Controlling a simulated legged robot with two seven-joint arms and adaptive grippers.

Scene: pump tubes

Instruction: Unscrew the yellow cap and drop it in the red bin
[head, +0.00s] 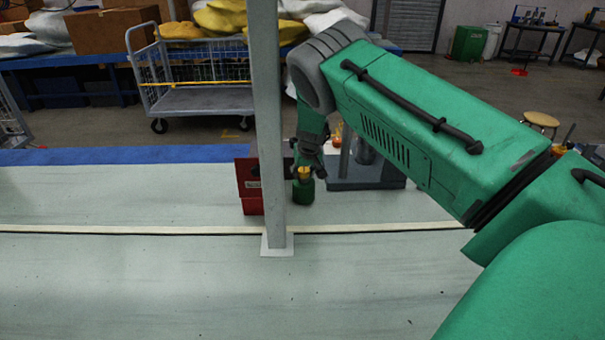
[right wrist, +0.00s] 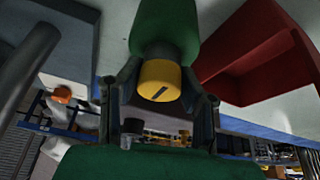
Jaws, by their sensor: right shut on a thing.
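The yellow cap (head: 304,174) shows on top of a green cylindrical container (head: 303,192) standing on the bench. In the right wrist view the yellow cap (right wrist: 158,82) lies between the two fingers and adjoins the green container (right wrist: 163,25); whether any thread is loose cannot be seen. My right gripper (head: 305,167) is shut on the cap from above. The red bin (head: 251,203) stands just left of the container, partly hidden by a grey post. The red bin (right wrist: 258,52) is also large at the right of the wrist view. My left gripper is out of view.
The upright grey post (head: 270,120) stands on the bench (head: 120,275) in front of the bin's right side. A dark grey block-like fixture (head: 365,180) sits right of the container. The front and left of the bench are clear. A wire cart (head: 195,98) stands behind.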

